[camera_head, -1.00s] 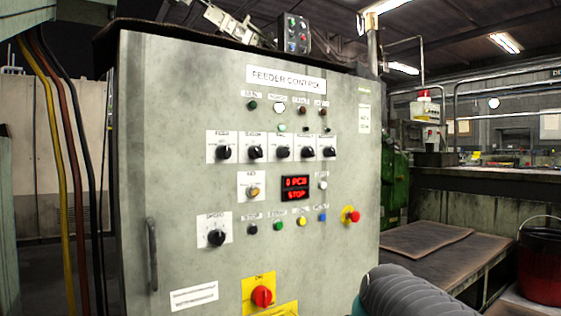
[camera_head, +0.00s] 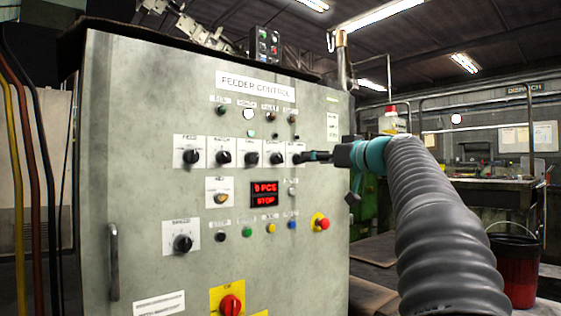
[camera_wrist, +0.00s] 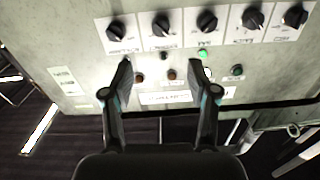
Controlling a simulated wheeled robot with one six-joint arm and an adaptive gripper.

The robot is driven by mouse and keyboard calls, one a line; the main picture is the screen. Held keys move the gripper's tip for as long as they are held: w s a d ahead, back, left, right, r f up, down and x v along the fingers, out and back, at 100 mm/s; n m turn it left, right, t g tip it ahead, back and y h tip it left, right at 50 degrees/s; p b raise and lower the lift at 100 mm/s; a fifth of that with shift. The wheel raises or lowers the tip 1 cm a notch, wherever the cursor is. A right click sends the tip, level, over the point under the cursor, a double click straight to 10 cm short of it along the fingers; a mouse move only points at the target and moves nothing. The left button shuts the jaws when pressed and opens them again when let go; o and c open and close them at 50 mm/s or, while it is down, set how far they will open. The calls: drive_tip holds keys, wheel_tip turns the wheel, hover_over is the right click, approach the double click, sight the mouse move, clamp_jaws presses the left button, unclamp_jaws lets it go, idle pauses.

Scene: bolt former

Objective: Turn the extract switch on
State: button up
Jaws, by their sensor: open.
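A row of several black rotary switches on white plates crosses the grey control cabinet (camera_head: 140,110). The labels are too small to read, so I cannot tell which one is the extract switch. The rightmost switch (camera_head: 297,158) is partly hidden by my gripper (camera_head: 318,156), which reaches in from the right. In the wrist view, which is upside down, this switch is at the far left (camera_wrist: 117,31). My gripper (camera_wrist: 161,68) is open and empty there, its fingers pointing at the panel just beyond the switch row, over small lamps. Contact with the panel cannot be told.
A red display (camera_head: 265,194) reads STOP. A handle (camera_head: 113,262) is at the left edge. A red bucket (camera_head: 517,268) stands at right.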

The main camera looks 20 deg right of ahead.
sight(281, 159)
drive_tip(key=shift+n, duration=0.4)
drive_tip(key=p+x, duration=0.3)
drive_tip(key=x, duration=1)
drive_tip(key=shift+w+a+f+p, duration=0.1)
drive_tip(key=shift+w+a+p, duration=0.1)
drive_tip(key=shift+w+p, duration=0.2)
clamp_jaws()
